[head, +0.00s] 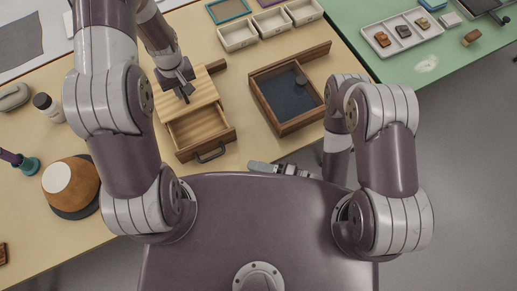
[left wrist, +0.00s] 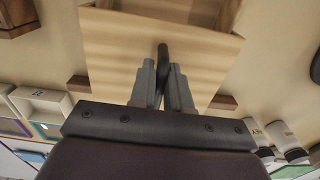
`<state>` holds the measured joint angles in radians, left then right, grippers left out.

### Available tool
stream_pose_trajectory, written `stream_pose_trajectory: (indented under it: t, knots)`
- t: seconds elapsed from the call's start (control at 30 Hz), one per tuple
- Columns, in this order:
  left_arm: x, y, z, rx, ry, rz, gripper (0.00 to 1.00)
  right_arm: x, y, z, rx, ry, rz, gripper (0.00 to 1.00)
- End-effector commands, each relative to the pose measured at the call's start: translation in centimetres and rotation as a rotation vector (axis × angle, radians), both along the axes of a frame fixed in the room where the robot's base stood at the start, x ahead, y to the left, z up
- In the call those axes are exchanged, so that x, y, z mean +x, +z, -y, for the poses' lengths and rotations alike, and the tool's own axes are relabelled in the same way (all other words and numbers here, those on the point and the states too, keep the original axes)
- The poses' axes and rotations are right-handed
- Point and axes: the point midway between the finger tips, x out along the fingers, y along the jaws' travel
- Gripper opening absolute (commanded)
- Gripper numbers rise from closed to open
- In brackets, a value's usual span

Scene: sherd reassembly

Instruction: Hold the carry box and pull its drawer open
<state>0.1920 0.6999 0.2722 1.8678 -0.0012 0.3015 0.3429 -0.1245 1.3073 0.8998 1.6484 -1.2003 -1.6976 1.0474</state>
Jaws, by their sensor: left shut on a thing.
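The carry box (head: 192,98) is a pale wooden box on the table at left of centre. Its drawer (head: 201,130) stands pulled out toward me, looks empty, and has a dark handle (head: 211,153) on its front. My left gripper (head: 184,91) is above the box top, shut on the box's dark top handle, which shows between the fingers in the left wrist view (left wrist: 163,62). My right gripper (head: 268,168) is low near the table's front edge, apart from the drawer and to its right. My body partly hides it, and its jaw opening is unclear.
A dark-framed wooden tray (head: 290,95) lies right of the box. Small bins (head: 270,22) stand behind. A brown and white pot (head: 70,185) and a white jar (head: 48,106) stand at left. A green table (head: 400,70) is at right. Bare table lies between box and tray.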

Motion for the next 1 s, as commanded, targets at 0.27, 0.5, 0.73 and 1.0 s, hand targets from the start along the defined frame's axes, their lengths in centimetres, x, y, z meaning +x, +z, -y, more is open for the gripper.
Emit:
stream_pose_trajectory:
  t: [0.27,0.5,0.73,1.0]
  knots:
    - [0.0,0.0,0.0,0.001,0.0,0.001,0.47,0.0,0.0,0.0,0.0,0.0,0.0,0.37]
    - [0.1,1.0,0.0,0.001,0.0,0.004,0.47,0.0,-0.1,0.0,0.0,0.0,0.0,0.37]
    - [0.2,6.6,0.0,0.001,0.0,0.008,0.47,0.0,-0.7,0.0,0.0,0.0,0.0,0.37]
    - [0.1,12.0,0.0,0.001,0.0,0.004,0.47,0.0,-1.0,0.0,0.0,0.0,0.0,0.37]
